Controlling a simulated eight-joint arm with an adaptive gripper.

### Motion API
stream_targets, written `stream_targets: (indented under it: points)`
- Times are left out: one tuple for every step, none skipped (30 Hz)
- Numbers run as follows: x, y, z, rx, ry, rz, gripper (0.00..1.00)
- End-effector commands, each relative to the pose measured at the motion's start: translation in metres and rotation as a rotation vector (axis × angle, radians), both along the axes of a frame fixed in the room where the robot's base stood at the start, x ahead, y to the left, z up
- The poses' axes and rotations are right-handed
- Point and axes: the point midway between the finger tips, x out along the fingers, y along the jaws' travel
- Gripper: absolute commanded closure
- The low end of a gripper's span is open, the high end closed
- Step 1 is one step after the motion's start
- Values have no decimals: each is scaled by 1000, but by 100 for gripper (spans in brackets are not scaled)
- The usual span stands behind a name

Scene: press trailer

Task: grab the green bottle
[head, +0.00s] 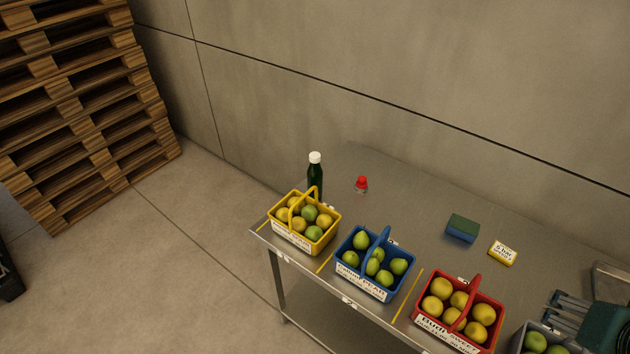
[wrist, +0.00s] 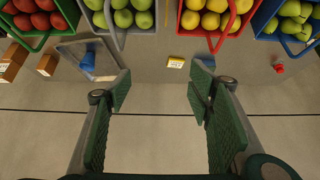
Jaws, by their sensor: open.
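The green bottle (head: 315,180) is dark green with a white cap. It stands upright at the far left end of the metal table (head: 400,200) in the head view, just behind the yellow basket (head: 304,246), which hides its lower part. The bottle does not show in the wrist view. My gripper (head: 575,312) is at the right edge of the head view, far to the right of the bottle. In the wrist view my gripper (wrist: 162,95) has its fingers wide apart with nothing between them.
A blue basket of green fruit (head: 374,264) and a red basket of yellow fruit (head: 458,312) line the front edge. A small red-topped item (head: 361,185), a blue-green block (head: 462,228) and a yellow card (head: 502,253) lie behind them. A wall (head: 450,70) backs the table.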

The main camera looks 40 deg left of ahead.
Motion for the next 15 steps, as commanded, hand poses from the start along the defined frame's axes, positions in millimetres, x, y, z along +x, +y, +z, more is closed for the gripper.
stream_targets:
  points:
    - [0, 0, 5, 0, 0, 0, 48]
    - [0, 0, 8, 0, 0, 0, 48]
    - [0, 0, 13, 0, 0, 0, 48]
    - [-1, 0, 17, 0, 0, 0, 48]
    - [0, 0, 19, 0, 0, 0, 48]
    - [0, 0, 24, 0, 0, 0, 48]
    - [0, 0, 27, 0, 0, 0, 48]
    - [0, 0, 30, 0, 0, 0, 48]
    - [0, 0, 35, 0, 0, 0, 48]
    - [0, 0, 39, 0, 0, 0, 48]
    - [0, 0, 42, 0, 0, 0, 48]
    - [3, 2, 44, -1, 4, 7, 48]
    - [4, 4, 45, -2, 6, 12, 48]
    - [6, 5, 47, -3, 8, 16, 48]
    - [8, 7, 49, -3, 10, 22, 48]
